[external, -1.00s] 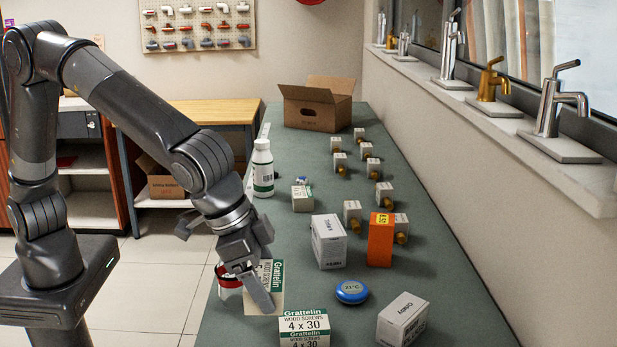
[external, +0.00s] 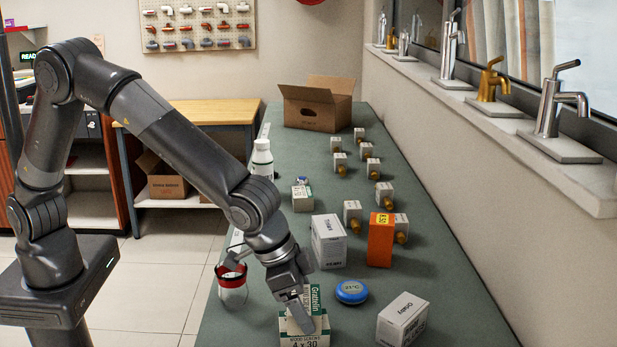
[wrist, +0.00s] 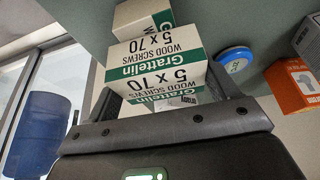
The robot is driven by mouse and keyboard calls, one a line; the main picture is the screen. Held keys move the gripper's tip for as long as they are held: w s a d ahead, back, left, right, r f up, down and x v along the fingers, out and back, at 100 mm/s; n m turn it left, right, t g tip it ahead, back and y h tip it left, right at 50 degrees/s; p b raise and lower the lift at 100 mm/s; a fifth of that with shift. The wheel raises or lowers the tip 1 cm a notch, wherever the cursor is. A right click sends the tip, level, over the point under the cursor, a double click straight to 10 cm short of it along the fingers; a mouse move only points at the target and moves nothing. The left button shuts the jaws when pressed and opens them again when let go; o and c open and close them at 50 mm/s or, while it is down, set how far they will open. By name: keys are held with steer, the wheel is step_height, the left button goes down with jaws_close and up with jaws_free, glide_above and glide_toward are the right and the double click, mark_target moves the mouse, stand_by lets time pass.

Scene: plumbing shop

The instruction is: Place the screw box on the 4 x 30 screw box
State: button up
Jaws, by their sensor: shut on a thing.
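My gripper (external: 303,326) is shut on a white and green Grattelin screw box (external: 316,299). In the wrist view this box (wrist: 160,62) reads 5 x 70 and lies between the fingers (wrist: 168,105). I cannot tell whether the two boxes touch.
A blue round device (external: 351,291) lies right of the gripper. A white box (external: 403,319) sits further right. An orange box (external: 380,240) and a tall white box (external: 328,241) stand behind. A red-rimmed jar (external: 232,285) is left, near the bench edge.

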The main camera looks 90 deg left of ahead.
steer(key=o, duration=1.3)
steer(key=shift+f, duration=0.15)
steer(key=shift+c, duration=0.2)
